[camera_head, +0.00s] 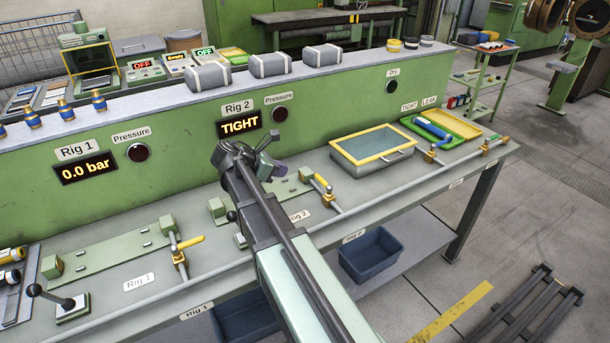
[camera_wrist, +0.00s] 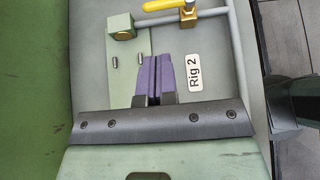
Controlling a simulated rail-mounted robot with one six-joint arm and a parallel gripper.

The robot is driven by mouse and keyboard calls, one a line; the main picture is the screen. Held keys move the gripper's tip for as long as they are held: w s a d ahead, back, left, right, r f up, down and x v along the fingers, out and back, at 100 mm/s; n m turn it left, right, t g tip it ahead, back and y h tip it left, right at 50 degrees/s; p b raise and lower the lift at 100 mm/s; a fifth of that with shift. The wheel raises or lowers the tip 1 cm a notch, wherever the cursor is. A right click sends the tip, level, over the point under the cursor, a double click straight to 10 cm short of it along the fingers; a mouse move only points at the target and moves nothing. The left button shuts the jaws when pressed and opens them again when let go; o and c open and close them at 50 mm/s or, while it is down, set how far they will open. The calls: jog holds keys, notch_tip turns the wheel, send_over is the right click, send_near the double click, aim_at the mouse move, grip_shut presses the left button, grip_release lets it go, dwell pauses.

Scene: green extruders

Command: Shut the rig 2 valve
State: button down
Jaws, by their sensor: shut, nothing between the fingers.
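The rig 2 valve (camera_head: 328,192) is a brass body on a short pipe at the bench front, right of my arm. Its yellow handle (camera_head: 319,180) lies roughly along the pipe. In the wrist view the yellow handle (camera_wrist: 164,6) is at the top edge, partly cut off, beside the brass body (camera_wrist: 188,15). My gripper (camera_head: 279,168) is above the rig 2 plate, left of the valve and apart from it. In the wrist view its purple fingers (camera_wrist: 152,78) are together and empty. The rig 2 display (camera_head: 240,124) reads TIGHT.
The rig 1 valve (camera_head: 181,252) has its yellow handle across its pipe; its display (camera_head: 86,168) reads 0.0 bar. A yellow-rimmed tank (camera_head: 372,178) stands right of the rig 2 valve. A front rail (camera_wrist: 246,70) runs along the bench. My arm hides part of rig 2.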

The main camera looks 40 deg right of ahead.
aim_at(319, 179)
jog(key=b+x, duration=0.7)
jog(key=x, duration=0.6)
jog(key=shift+f, duration=0.15)
jog(key=shift+d+f+b, duration=0.15)
jog(key=shift+d+b, duration=0.25)
jog(key=shift+d, duration=0.1)
